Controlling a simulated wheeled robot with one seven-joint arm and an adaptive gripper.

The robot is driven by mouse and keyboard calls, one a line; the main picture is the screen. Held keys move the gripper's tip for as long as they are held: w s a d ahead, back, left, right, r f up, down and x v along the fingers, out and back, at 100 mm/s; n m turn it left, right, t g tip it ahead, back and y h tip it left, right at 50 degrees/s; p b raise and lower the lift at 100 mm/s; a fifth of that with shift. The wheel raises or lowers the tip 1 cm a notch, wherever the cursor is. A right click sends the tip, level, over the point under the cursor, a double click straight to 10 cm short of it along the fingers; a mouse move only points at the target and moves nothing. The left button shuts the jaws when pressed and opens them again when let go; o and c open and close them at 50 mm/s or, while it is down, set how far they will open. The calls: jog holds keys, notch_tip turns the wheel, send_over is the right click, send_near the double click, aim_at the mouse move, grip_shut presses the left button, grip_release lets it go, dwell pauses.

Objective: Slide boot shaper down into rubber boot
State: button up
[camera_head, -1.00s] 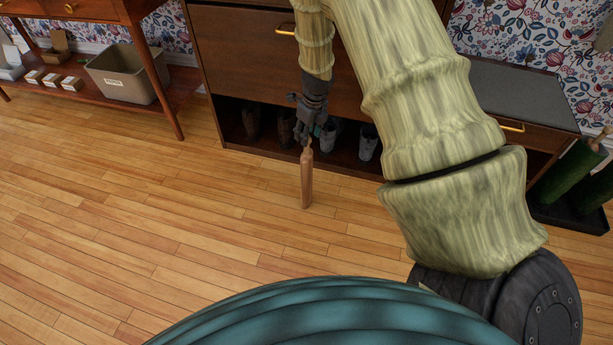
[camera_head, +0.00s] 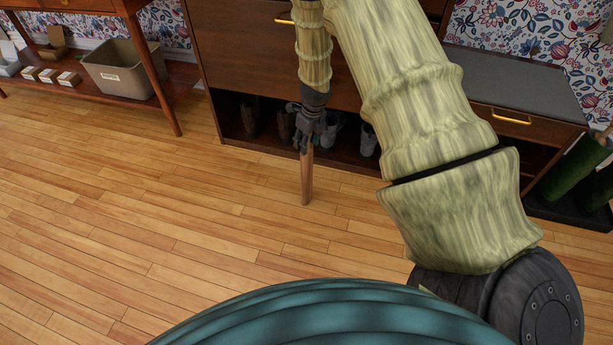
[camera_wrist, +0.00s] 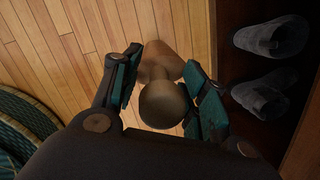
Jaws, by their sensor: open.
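The boot shaper (camera_head: 306,178), a tan wooden piece, stands upright on the floor in the head view. My gripper (camera_head: 307,143) is over its top end. In the wrist view the shaper's round knob (camera_wrist: 164,104) sits between my two open fingers, with its wider body beyond. A gap shows between the knob and at least the left finger; contact on the right is hard to tell. Dark green rubber boots (camera_head: 574,170) stand at the right edge of the head view, partly cut off.
The boots stand on a dark tray (camera_head: 556,209). A wooden cabinet (camera_head: 245,60) with grey and brown shoes in its low open shelf is just behind my gripper. A side table with a beige bin (camera_head: 120,70) is at left. The floor at left is clear.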

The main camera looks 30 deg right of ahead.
grip_shut()
dwell(0.3)
